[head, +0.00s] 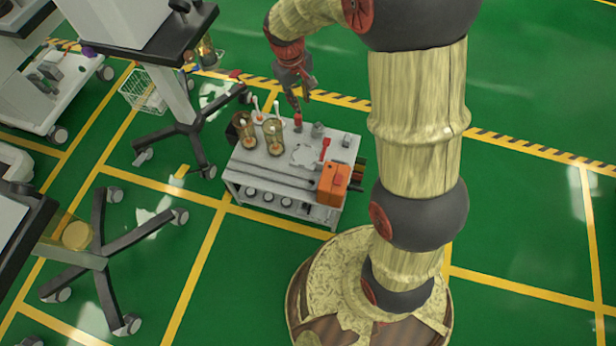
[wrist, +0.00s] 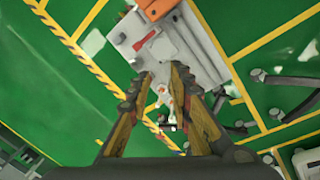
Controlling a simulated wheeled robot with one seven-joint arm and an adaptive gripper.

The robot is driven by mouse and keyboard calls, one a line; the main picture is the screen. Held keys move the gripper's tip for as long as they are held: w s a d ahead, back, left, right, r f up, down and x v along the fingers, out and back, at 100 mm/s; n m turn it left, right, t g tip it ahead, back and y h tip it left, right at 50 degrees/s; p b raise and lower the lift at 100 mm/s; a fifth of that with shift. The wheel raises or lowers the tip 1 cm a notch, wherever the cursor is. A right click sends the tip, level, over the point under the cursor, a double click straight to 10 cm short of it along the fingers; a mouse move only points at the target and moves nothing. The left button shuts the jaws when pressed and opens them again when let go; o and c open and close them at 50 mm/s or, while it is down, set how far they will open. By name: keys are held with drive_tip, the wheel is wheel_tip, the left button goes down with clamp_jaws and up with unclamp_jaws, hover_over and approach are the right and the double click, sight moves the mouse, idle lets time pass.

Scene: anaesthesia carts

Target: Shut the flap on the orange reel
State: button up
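The orange reel (head: 333,186) is a boxy orange unit at the front right corner of a small grey cart (head: 262,178). Part of it also shows at the top edge of the wrist view (wrist: 157,8). I cannot make out its flap or how far it stands open. My gripper (head: 296,112) hangs above the back of the cart, apart from the reel. In the wrist view its two fingers (wrist: 160,80) are spread with nothing held between them.
A red-handled piece (head: 325,148) lies on the cart top behind the reel. Amber containers (head: 273,137) stand at its back left. A wheeled stand (head: 190,135) is left of the cart. Green floor is clear to the right, beyond my arm.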

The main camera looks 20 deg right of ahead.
drive_tip(key=w+f+n+g+p, duration=0.1)
drive_tip(key=w+f+p, duration=0.15)
drive_tip(key=f, duration=0.85)
drive_tip(key=n+g+h+p, duration=0.2)
drive_tip(key=n+g+p, duration=0.1)
approach(313, 182)
drive_tip(key=x, duration=0.2)
drive_tip(key=b+x, duration=0.1)
drive_tip(key=x, duration=0.2)
drive_tip(key=a+x, duration=0.1)
drive_tip(key=x, duration=0.2)
drive_tip(key=shift+w+f+b, duration=0.2)
drive_tip(key=shift+w+b, duration=0.1)
drive_tip(key=shift+w, duration=0.1)
drive_tip(key=shift+c, duration=1.2)
clamp_jaws()
drive_tip(key=shift+s, duration=0.1)
